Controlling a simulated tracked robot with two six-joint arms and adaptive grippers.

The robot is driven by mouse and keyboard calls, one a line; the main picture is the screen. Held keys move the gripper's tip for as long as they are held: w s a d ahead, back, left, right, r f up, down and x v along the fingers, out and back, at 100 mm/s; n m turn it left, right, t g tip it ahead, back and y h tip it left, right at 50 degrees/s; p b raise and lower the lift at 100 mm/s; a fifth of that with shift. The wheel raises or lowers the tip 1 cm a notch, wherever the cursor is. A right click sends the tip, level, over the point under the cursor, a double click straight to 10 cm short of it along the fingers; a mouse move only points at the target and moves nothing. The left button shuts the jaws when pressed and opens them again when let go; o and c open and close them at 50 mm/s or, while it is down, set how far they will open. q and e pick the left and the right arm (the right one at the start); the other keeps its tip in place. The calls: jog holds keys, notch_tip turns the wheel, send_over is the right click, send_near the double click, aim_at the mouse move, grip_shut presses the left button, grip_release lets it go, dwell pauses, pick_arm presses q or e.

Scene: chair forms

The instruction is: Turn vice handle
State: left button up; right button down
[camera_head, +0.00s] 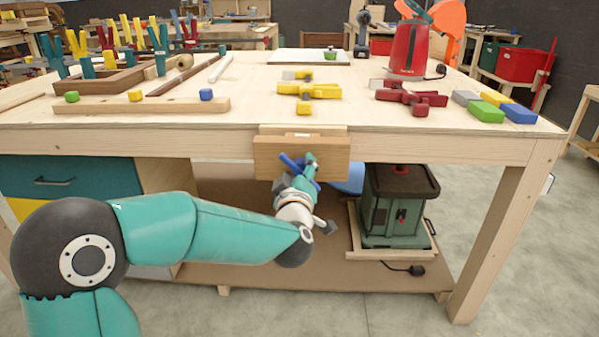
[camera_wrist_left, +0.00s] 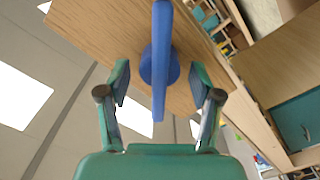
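The vice is a wooden jaw block (camera_head: 270,158) on the front edge of the workbench, with a blue handle (camera_head: 290,162) in front of it. In the left wrist view the handle (camera_wrist_left: 162,35) is a long blue bar on a round blue hub, against the wooden jaw (camera_wrist_left: 105,35). My left gripper (camera_head: 304,168) is at the handle in the head view. In the left wrist view its two fingers (camera_wrist_left: 160,80) stand apart, one on each side of the bar, with gaps visible. My right gripper is not in view.
A green machine (camera_head: 395,205) stands on the lower shelf, right of my left arm. A teal drawer (camera_head: 60,178) is at left.

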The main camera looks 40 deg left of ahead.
pick_arm(q)
jog(key=c, duration=1)
jog(key=shift+d, duration=0.1)
jog(key=shift+c, duration=0.2)
jog(key=m+p, duration=0.1)
jog(key=m, duration=0.1)
jog(key=shift+m+p, duration=0.4)
jog(key=m+p, duration=0.2)
jog(key=m, duration=0.1)
jog(key=shift+w+d+r, duration=0.1)
jog(key=m+p, duration=0.2)
jog(key=m, duration=0.4)
jog(key=shift+d+p, duration=0.2)
jog(key=shift+p, duration=0.1)
jog(key=shift+w+m, duration=0.1)
jog(key=shift+m, duration=0.6)
jog(key=shift+f, duration=0.2)
jog(key=shift+d, duration=0.15)
